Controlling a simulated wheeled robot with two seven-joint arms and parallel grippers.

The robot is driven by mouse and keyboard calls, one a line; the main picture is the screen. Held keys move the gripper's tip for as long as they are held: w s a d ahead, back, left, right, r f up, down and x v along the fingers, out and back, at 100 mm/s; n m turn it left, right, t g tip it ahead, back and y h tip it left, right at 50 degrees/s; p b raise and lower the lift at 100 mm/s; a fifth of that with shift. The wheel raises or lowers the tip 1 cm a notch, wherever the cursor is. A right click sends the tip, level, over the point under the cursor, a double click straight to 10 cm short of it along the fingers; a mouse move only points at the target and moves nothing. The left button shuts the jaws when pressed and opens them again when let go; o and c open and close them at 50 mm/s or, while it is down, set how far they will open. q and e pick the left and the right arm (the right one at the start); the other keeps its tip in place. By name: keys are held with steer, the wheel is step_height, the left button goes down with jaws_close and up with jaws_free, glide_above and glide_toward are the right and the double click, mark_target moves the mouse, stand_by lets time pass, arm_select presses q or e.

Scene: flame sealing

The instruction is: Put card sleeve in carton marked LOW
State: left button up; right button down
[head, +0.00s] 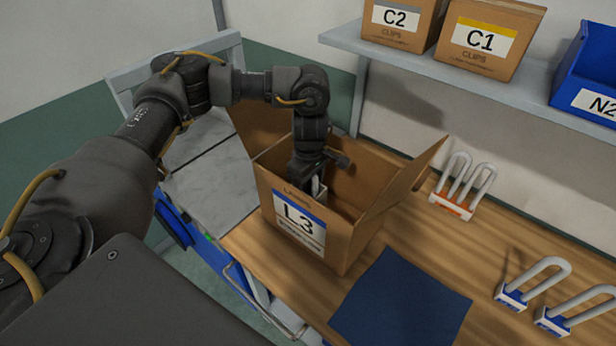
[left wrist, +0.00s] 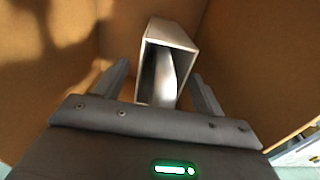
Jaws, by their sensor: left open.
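An open brown carton (head: 356,246) marked L3 stands on the wooden bench. I cannot read the word LOW on any carton. My left gripper (head: 318,186) points down inside this carton, its fingers partly hidden by the front wall. In the left wrist view the left gripper (left wrist: 162,80) is open, one finger on each side of a pale, open-ended rectangular sleeve (left wrist: 172,34). The sleeve is inside the carton, close to the fingers; I cannot tell whether they touch it. My right gripper is not in view.
A dark blue mat (head: 400,305) lies in front of the carton. A white-looped orange block (head: 452,205) and blue-based looped blocks (head: 512,295) stand to the right.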

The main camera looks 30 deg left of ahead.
arm_select(q)
step_height(320, 180, up, 12)
steer(key=b, duration=0.2)
steer(key=shift+r+b, duration=0.15)
steer(key=shift+b, duration=0.2)
stand_by(0.3)
